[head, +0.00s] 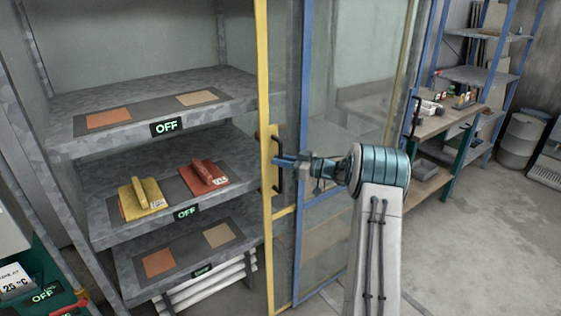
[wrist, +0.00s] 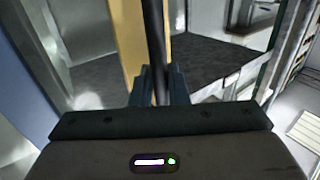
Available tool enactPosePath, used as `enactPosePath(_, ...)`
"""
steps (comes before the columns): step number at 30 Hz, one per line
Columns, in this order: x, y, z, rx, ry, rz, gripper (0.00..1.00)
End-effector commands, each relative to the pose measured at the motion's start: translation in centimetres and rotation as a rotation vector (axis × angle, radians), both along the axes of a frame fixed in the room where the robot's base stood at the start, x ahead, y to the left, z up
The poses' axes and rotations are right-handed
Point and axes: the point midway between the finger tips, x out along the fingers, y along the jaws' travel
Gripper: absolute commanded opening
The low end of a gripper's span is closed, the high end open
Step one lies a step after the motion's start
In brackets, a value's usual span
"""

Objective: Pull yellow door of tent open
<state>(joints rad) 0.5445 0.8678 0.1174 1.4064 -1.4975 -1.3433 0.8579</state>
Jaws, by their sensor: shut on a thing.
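The yellow-framed door (head: 265,150) stands near the middle of the head view, overlapping a blue-framed glass panel (head: 302,120) on its right. It carries a dark vertical handle (head: 279,178). My gripper (head: 278,160) reaches in from the right and is shut on the handle. In the wrist view the fingers (wrist: 160,85) close around the dark handle bar (wrist: 154,40), with the yellow frame (wrist: 128,45) just behind it to the left. The shelves left of the yellow frame show without a door in front of them.
Grey shelves (head: 75,150) on the left hold a yellow float (head: 140,197) and a red float (head: 203,176), with several "OFF" signs. A workbench (head: 450,122) and a barrel (head: 522,138) stand at the back right. The floor (head: 490,240) on the right is clear.

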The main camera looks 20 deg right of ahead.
Motion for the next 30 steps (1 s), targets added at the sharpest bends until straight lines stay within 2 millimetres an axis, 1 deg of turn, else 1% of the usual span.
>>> enactPosePath(1, 0.30, 0.34, 0.38, 0.004, -0.007, 0.005, 0.00)
enactPosePath(13, 0.55, 1.28, 0.55, 0.005, -0.011, 0.022, 0.00)
enactPosePath(14, 0.56, 1.31, 0.57, 0.005, -0.011, 0.022, 0.17)
enactPosePath(15, 0.58, 1.33, 0.59, 0.005, -0.011, 0.022, 0.20)
enactPosePath(24, 0.35, 0.44, 0.22, 0.003, -0.005, 0.011, 0.20)
enactPosePath(30, 0.31, 0.37, 0.14, 0.002, -0.003, 0.010, 0.20)
